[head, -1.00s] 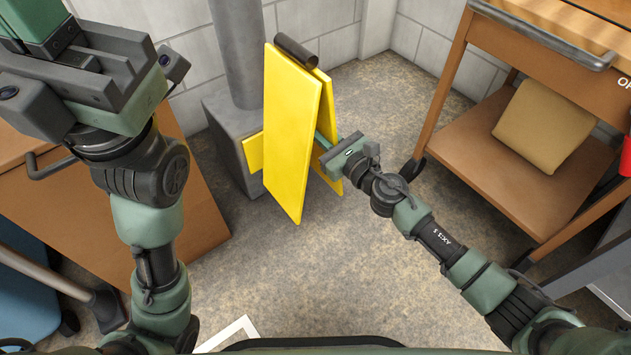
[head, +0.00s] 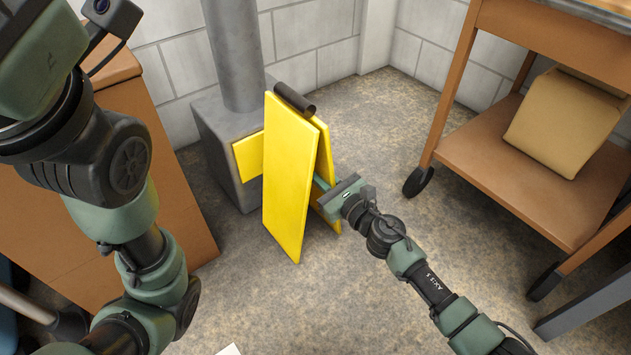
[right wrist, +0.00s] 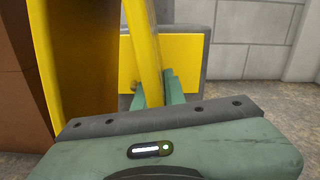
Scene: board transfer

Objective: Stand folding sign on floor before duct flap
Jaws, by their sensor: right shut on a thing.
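The yellow folding sign (head: 287,185), with a dark hinge at its top, is upright with its two panels slightly spread. I cannot tell whether its lower edges touch the floor. The grey duct (head: 222,140) stands behind it, with a yellow flap (head: 248,158) on its box base, partly hidden by the sign. My right gripper (head: 322,192) is shut on the sign's right-hand panel. The right wrist view shows that panel (right wrist: 143,45) between the fingers (right wrist: 157,88), with the flap (right wrist: 188,65) behind. My left arm is at the left; its fingers are out of frame.
A brown cabinet (head: 150,165) stands left of the duct. At the right is a wooden cart (head: 500,180) on black wheels, with a tan box (head: 565,120) on its lower shelf. The floor (head: 330,300) in front of the sign is clear.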

